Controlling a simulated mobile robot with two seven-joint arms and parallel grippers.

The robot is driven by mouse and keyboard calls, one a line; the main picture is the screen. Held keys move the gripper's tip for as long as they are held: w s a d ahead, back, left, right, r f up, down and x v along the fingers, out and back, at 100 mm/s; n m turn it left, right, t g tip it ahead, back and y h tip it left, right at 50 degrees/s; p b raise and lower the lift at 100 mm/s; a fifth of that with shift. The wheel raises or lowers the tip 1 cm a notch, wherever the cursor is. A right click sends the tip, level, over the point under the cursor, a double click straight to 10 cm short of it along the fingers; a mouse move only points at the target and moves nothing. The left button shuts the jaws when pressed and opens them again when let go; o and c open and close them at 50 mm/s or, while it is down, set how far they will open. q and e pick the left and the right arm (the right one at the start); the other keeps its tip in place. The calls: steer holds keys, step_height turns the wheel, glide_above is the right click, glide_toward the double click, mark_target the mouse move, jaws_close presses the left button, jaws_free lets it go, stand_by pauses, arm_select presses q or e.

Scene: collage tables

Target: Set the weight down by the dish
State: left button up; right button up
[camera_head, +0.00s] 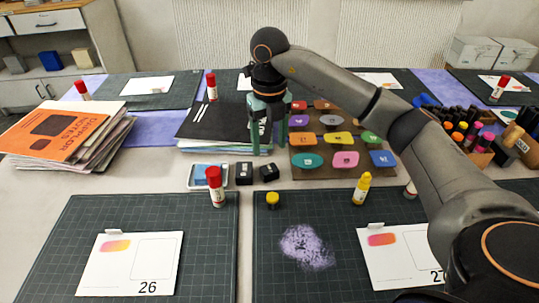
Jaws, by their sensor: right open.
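A small black block (244,173), which looks like a weight, stands on the pale table just right of a shallow white dish (191,184) with a blue pad in it. A second, similar black block (269,172) stands to its right, slightly tilted in the picture. My right gripper (268,148) points down above and behind the blocks, in front of the black booklets' right end. Its two teal fingers are apart with nothing seen between them. I cannot tell which block is the task's weight. My left gripper is out of view.
A rack of coloured labelled pieces (340,173) stands right of the gripper. A red glue stick (216,187) stands before the dish, and a yellow bottle (361,189) and yellow-capped pot (272,200) stand nearby. Black booklets (210,122) lie behind. Cutting mats (210,260) fill the front.

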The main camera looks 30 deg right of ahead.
step_height(320, 180, up, 4)
steer(key=shift+f, duration=0.1)
stand_by(0.7)
